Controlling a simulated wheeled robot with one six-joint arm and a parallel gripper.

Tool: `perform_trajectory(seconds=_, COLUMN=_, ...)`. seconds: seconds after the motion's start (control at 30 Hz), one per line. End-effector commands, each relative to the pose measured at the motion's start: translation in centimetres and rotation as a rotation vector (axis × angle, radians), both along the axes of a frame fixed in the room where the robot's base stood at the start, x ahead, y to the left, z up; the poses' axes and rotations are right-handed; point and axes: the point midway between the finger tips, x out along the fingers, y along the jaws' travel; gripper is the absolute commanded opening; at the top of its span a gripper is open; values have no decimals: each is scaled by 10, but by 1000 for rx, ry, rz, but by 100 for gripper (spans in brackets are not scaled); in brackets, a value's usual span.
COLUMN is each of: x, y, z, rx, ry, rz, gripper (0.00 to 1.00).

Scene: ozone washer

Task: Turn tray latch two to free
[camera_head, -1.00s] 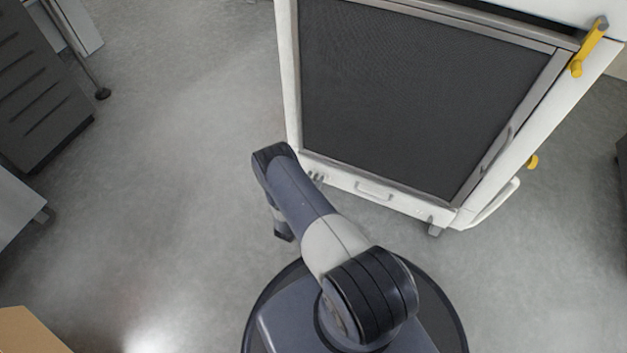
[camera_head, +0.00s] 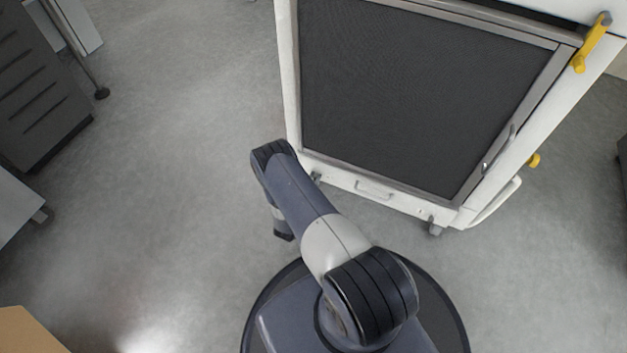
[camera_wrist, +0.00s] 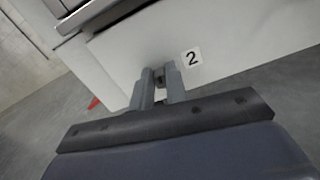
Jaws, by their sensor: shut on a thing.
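In the wrist view, the two grey fingers of my gripper (camera_wrist: 160,76) are shut on a small dark latch (camera_wrist: 159,78) at the white panel. Most of the latch is hidden between the fingers, so its angle cannot be told. A label "2" (camera_wrist: 192,57) sits on the panel just right of the fingertips. In the head view, my arm reaches to the near left corner of the white washer (camera_head: 345,178); the fingers are hidden there. Small fittings show on the front panel near its left end (camera_head: 316,177) and right end (camera_head: 431,219).
A dark cabinet (camera_head: 40,95) stands at left. A cardboard box (camera_head: 28,332) is at lower left. Floor between is clear.

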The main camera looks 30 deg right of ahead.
Motion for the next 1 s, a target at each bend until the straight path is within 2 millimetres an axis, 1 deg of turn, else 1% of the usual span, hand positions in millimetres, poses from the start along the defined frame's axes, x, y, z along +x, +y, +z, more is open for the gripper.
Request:
perform_trajectory(seconds=0.1, x=-1, y=-1, z=-3, rx=58, ry=-73, rz=-1, gripper=0)
perform_trajectory(seconds=1.0, x=-3, y=-2, z=-5, rx=582, ry=-744, rz=-1, gripper=0)
